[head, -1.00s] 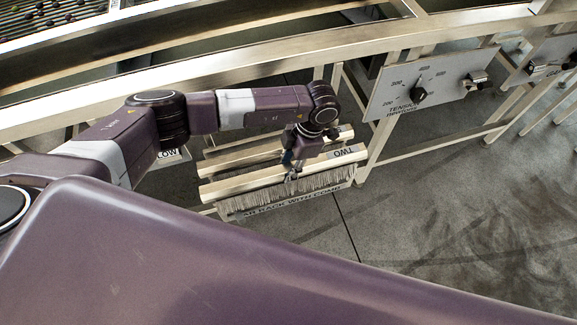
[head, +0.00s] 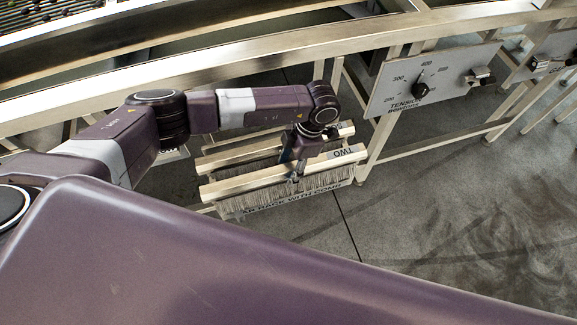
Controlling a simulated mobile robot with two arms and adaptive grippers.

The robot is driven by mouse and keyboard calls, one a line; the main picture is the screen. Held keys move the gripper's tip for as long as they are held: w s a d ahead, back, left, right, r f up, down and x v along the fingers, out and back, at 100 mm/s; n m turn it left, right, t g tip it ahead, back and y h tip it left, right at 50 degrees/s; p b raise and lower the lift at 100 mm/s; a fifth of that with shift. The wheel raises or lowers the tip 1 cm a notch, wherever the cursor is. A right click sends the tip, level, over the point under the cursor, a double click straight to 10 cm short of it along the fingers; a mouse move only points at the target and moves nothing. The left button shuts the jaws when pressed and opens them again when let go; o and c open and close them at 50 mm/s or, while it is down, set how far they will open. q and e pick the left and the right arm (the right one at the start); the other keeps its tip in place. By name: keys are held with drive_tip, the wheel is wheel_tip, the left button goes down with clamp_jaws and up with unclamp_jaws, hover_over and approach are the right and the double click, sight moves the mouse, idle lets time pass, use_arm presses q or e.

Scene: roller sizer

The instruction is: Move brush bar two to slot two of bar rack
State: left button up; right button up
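Brush bar two (head: 235,184) is a long pale metal bar with grey bristles hanging below it and a label reading TWO near its right end. It lies nearly level along the front of the bar rack (head: 318,195), whose label is partly covered by bristles. My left gripper (head: 297,175) points down at the middle of the bar and appears closed on it; its fingertips are small and partly hidden. I cannot tell whether the bar is seated in a slot. My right gripper is not in view.
Another pale bar (head: 240,153) lies behind, parallel to brush bar two. A panel with a tension dial (head: 432,80) is at right on the machine frame. The long frame rail (head: 300,52) runs above my arm. The floor at right is clear.

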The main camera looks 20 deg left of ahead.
use_arm(q)
drive_tip(key=shift+r, duration=0.15)
drive_tip(key=v, duration=1.1)
drive_tip(key=shift+r, duration=0.35)
drive_tip(key=shift+d, duration=0.1)
